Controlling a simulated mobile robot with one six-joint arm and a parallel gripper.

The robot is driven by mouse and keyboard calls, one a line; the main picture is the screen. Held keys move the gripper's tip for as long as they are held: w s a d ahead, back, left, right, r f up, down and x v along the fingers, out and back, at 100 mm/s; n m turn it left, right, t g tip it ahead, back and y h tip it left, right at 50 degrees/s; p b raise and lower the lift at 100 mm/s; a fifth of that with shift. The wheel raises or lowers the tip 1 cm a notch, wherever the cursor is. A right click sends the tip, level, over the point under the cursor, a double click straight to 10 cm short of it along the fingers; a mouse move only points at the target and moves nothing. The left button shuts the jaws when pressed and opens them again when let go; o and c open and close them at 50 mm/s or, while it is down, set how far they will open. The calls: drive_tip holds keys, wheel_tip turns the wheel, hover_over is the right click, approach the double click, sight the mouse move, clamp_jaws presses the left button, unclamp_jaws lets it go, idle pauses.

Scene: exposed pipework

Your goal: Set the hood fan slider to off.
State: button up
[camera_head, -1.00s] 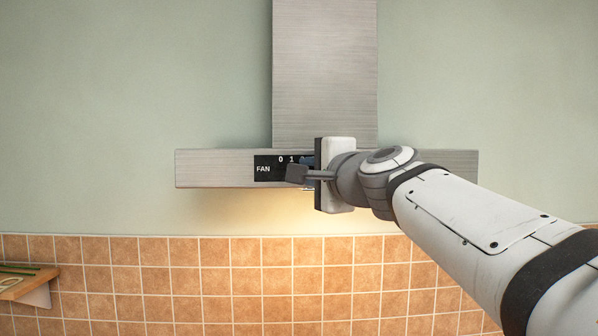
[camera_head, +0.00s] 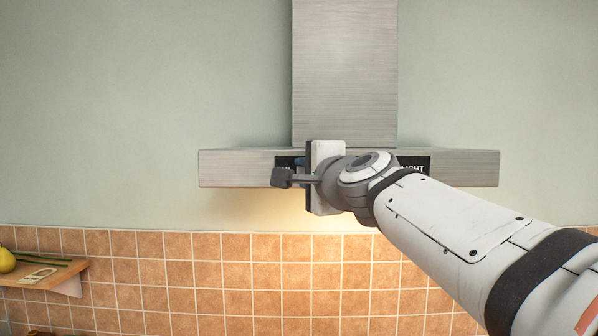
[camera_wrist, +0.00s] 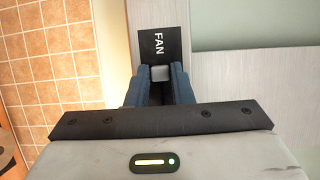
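The range hood (camera_head: 450,170) spans the wall in the head view. Its black fan panel (camera_head: 285,162) is mostly hidden behind my gripper (camera_head: 300,161). In the wrist view the white FAN label (camera_wrist: 158,44) reads sideways on the panel. The grey slider knob (camera_wrist: 159,73) sits close to that label, at the label end of the panel. The blue fingers of my gripper (camera_wrist: 160,78) are on both sides of the knob and appear shut on it. The position numbers are hidden by my gripper.
A second panel marked LIGHT (camera_head: 413,166) is partly hidden by my arm on the right. The chimney (camera_head: 345,70) rises above the hood. A wooden shelf (camera_head: 55,278) with a yellow fruit (camera_head: 6,260) is at the lower left.

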drive_tip(key=shift+o, duration=1.4)
drive_tip(key=shift+a, duration=0.1)
drive_tip(key=shift+o, duration=0.6)
drive_tip(key=shift+s, duration=0.1)
drive_tip(key=b+v, duration=0.1)
drive_tip(key=v, duration=0.6)
drive_tip(key=shift+s+d, duration=0.25)
drive_tip(key=shift+s, duration=0.05)
